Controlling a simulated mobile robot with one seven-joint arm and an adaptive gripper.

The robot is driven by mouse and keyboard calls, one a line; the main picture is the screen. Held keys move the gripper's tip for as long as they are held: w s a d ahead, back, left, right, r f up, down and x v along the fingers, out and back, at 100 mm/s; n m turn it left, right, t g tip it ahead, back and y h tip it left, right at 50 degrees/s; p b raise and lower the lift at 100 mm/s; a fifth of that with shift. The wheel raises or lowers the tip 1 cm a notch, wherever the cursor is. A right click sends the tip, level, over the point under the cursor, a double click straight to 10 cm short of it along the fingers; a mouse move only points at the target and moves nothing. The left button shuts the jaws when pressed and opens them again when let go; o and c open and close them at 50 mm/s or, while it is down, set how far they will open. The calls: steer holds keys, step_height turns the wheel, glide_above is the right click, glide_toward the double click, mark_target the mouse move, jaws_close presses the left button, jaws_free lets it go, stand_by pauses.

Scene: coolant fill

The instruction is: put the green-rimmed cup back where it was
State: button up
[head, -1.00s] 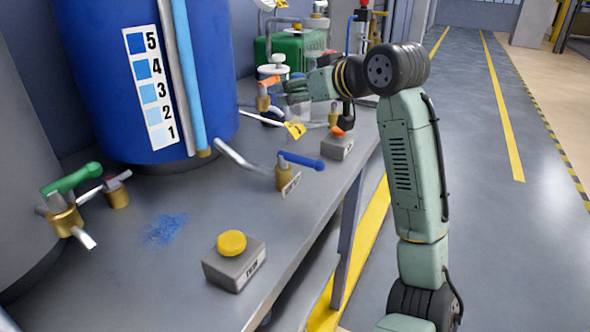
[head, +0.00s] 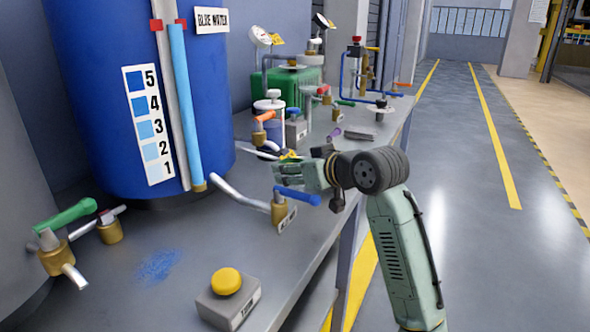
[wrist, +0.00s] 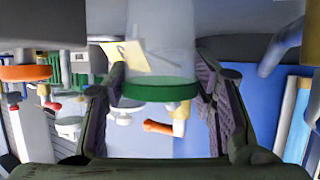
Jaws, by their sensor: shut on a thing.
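The green-rimmed cup (wrist: 160,50) is clear and sits between the two dark finger pads of my gripper (wrist: 160,95) in the wrist view. Its green rim (wrist: 160,89) faces the bottom of that picture. My gripper is shut on the cup. In the head view my gripper (head: 285,174) is over the bench, beside the blue-handled valve (head: 280,208). I cannot make out the cup there; the hand seems to hide it. A yellow tag (wrist: 125,57) shows beside the cup in the wrist view.
The grey bench (head: 190,235) carries a yellow button box (head: 228,300), a green-handled valve (head: 55,245) and a blue stain (head: 158,265). The blue tank (head: 90,60) stands behind. An orange-handled valve (head: 262,128) and pipework crowd the far end. The front middle is fairly clear.

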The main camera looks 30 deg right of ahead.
steer(key=shift+f, duration=0.15)
steer(key=o, duration=1.2)
steer(key=shift+r, duration=0.25)
steer(key=b+v, duration=0.1)
steer(key=v, duration=1.1)
